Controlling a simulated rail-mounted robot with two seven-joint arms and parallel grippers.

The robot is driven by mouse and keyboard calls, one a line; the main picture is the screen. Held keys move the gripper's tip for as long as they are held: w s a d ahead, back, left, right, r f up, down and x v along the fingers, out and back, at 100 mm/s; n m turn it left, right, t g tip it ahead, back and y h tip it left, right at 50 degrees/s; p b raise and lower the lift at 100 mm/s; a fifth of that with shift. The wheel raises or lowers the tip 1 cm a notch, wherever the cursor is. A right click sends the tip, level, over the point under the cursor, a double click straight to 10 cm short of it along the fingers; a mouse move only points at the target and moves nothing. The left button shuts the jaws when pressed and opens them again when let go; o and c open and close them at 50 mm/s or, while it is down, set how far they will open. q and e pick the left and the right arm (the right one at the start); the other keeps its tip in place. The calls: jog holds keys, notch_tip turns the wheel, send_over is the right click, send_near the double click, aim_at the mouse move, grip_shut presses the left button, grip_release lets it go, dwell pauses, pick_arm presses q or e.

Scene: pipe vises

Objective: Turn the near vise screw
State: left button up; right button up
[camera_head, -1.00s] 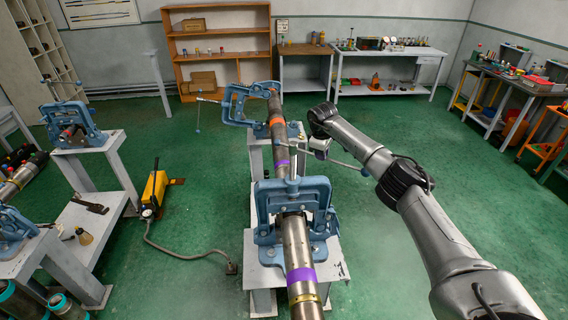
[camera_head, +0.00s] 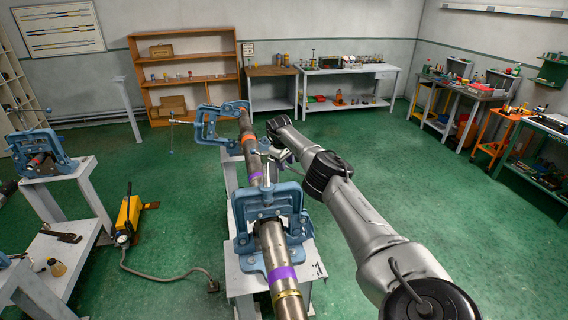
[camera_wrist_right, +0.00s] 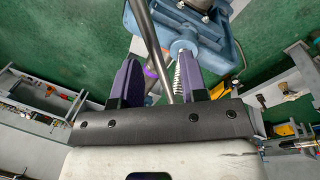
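The near vise (camera_head: 268,212) is a blue yoke clamped around a grey pipe (camera_head: 272,243). Its upright screw (camera_head: 267,174) rises from the top, with a thin bar handle crossing it. My right gripper (camera_head: 277,154) is beside the screw top, small and partly hidden by its own arm. In the right wrist view the purple fingers (camera_wrist_right: 158,82) are apart. The handle bar (camera_wrist_right: 150,40) runs between them, and a blue vise part (camera_wrist_right: 190,20) with a spring-like threaded rod (camera_wrist_right: 180,78) is close to one finger. Contact cannot be told. My left gripper is out of view.
A far blue vise (camera_head: 210,125) holds the same pipe. Another vise (camera_head: 40,155) stands on a bench at left. A yellow pump (camera_head: 128,215) with a hose is on the green floor. Shelves and worktables line the walls. Floor to the right is clear.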

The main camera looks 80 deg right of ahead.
notch_tip(320, 180, up, 14)
jog(key=w+a, duration=0.1)
jog(key=a, duration=0.1)
jog(key=shift+w+a+f, duration=0.2)
jog(key=shift+f, duration=0.05)
dwell(0.4)
